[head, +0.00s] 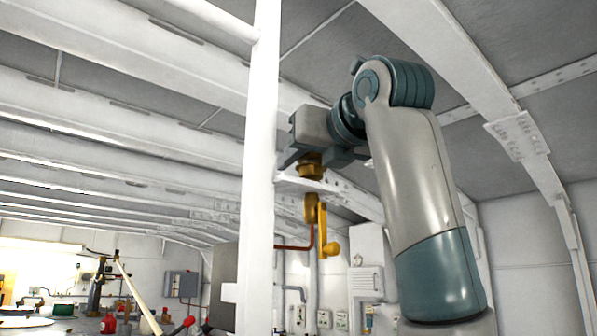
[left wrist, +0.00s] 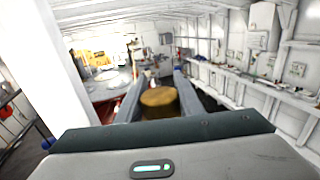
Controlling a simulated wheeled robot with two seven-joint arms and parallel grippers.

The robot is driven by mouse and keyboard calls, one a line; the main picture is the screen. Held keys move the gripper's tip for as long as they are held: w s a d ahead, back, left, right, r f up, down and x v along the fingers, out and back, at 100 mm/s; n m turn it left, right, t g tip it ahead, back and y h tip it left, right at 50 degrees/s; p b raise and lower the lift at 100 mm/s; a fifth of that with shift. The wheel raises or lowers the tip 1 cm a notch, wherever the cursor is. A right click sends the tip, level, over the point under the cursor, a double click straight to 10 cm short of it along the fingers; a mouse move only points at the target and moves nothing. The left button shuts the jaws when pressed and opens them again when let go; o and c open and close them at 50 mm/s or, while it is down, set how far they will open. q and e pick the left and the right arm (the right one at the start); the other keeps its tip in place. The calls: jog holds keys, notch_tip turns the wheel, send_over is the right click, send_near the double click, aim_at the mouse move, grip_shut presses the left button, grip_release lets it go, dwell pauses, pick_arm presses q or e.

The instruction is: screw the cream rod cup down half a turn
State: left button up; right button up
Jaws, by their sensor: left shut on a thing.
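My left gripper (head: 314,158) is high up beside the white post, its fingers pointing down. It is shut on an ochre-brass round piece (head: 311,168), which sits just above a white bracket plate (head: 300,185). In the left wrist view the round top of this brass piece (left wrist: 159,97) lies between the two grey fingers (left wrist: 158,98). Below the plate hangs a brass fitting with a yellow crank handle (head: 322,228). I cannot make out a cream-coloured cup; the held piece looks brass. My right gripper is not in view.
A white vertical post (head: 262,170) stands close to the left of the gripper. White ceiling beams (head: 120,100) run overhead. A red pipe (head: 295,247) and a white wall cabinet (head: 368,260) are behind. A cluttered bench (head: 40,322) is far left.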

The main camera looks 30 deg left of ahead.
pick_arm(q)
jog(key=shift+w+r+m+t+h, duration=0.1)
jog(key=shift+r+m+t+h, duration=0.05)
jog(key=shift+m+t+h, duration=0.2)
jog(key=o, duration=1)
jog(key=shift+o, duration=0.4)
jog(key=shift+w+a, duration=0.1)
jog(key=shift+a, duration=0.05)
